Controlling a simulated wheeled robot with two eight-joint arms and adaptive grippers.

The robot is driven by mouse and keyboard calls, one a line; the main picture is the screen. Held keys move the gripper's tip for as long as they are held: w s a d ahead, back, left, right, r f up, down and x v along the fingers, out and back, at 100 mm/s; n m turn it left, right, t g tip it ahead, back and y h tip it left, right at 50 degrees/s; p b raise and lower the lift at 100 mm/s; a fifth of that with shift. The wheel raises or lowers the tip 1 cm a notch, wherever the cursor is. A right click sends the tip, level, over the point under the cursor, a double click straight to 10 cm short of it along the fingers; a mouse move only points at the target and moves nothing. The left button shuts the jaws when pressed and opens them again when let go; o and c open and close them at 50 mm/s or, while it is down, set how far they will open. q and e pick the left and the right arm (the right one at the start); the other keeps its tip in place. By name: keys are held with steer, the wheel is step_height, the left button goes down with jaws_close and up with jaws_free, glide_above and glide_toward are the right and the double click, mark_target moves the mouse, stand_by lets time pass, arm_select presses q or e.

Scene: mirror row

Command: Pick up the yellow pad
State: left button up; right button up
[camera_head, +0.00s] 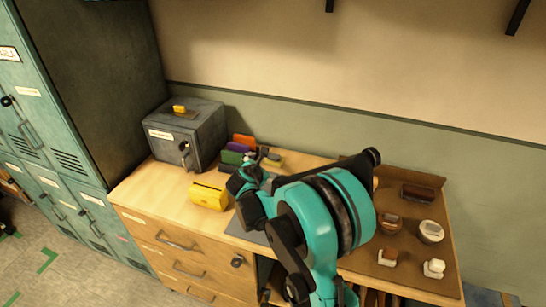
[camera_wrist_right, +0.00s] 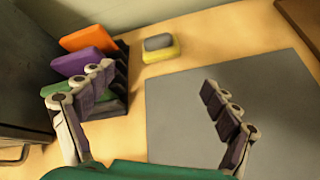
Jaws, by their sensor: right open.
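A bright yellow block-like thing (camera_head: 208,196) lies near the front edge of the wooden worktop, left of my right gripper; it is not in the wrist view. A smaller yellow pad with a grey top (camera_wrist_right: 161,50) lies flat behind the grey mat in the wrist view, and it shows beyond the gripper in the head view (camera_head: 273,161). My right gripper (camera_wrist_right: 158,78) is open and empty, with its fingers apart over the worktop. In the head view the right gripper (camera_head: 262,166) is partly hidden by its own arm. My left gripper is not in view.
A dark rack (camera_wrist_right: 116,100) holds an orange pad (camera_wrist_right: 88,39), a purple pad (camera_wrist_right: 78,64) and a green one. A grey metal box (camera_head: 186,132) stands left, with a small yellow thing (camera_head: 179,109) on top. A brown tray (camera_head: 408,257) with several items is at right.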

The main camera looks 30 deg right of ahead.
mark_target(273, 159)
steer(key=w+d+f+n, duration=0.1)
steer(key=w+d+f+n+h, duration=0.1)
steer(key=w+n, duration=0.1)
steer(key=w+d+f+n, duration=0.1)
steer(key=n, duration=0.1)
steer(key=shift+w+d+f+h+p, duration=0.25)
steer(key=shift+w+d+h+p, duration=0.05)
steer(key=shift+h, duration=0.1)
steer(key=shift+w+d+f+t+b, duration=0.2)
steer(key=shift+w+d+f, duration=0.15)
steer(key=shift+d, duration=0.15)
steer(key=shift+w+d+f+t+b, duration=0.1)
steer(key=shift+w+d+f+b, duration=0.15)
steer(key=shift+w+d, duration=0.15)
steer(key=b+x, duration=0.2)
steer(key=x, duration=0.3)
steer(key=shift+d, duration=0.2)
steer(key=shift+r, duration=0.1)
steer(key=shift+c, duration=0.9)
steer(key=c, duration=1)
